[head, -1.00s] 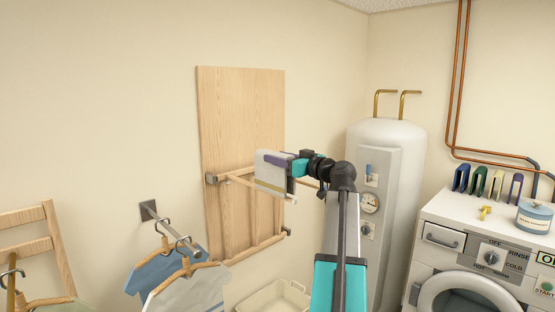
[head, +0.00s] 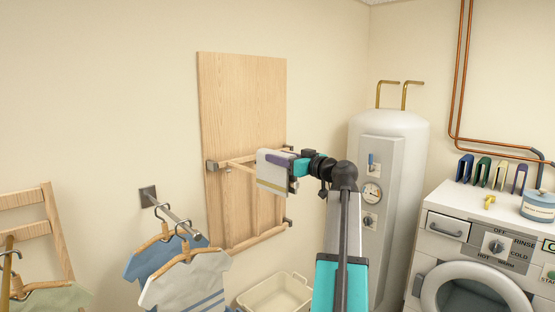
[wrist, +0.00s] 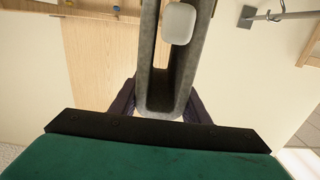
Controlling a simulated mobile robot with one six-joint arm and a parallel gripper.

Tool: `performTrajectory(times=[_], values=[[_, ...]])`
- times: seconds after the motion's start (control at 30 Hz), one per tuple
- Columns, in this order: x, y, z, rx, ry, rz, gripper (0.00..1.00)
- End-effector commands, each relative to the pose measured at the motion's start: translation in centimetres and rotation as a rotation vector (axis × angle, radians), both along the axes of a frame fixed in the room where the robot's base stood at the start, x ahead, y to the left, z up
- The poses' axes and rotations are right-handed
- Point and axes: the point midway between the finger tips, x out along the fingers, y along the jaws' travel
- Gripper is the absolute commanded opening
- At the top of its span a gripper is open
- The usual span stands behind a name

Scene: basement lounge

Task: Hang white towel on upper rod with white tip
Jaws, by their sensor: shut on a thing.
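The white towel (head: 272,180), with a yellowish stripe near its lower edge, hangs folded in my gripper (head: 291,161). The gripper's purple fingers are shut on it. In the wrist view the towel is a grey U-shaped fold (wrist: 146,65) between the fingers (wrist: 160,103). A white rounded tip (wrist: 179,22) shows by the fold's open end, overlapping one towel wall; whether it touches cannot be told. The wooden rack's upper rod (head: 236,161) runs behind the towel in the head view. The towel hides part of it, and its white tip is not clear there.
The wooden board (head: 240,100) backs the rack on the wall. Shirts on hangers (head: 185,275) hang from a metal wall rod (head: 170,215) at lower left. A pale basket (head: 275,292) is below. A water heater (head: 390,160) and washing machine (head: 470,250) stand right.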

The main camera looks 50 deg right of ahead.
Motion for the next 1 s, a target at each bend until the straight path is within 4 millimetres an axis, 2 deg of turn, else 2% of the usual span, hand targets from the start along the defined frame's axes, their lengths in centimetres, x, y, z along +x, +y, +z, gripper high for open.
performTrajectory(times=[1.0], values=[[0.0, 0.0, -5.5, 0.000, -0.001, 0.000, 0.12]])
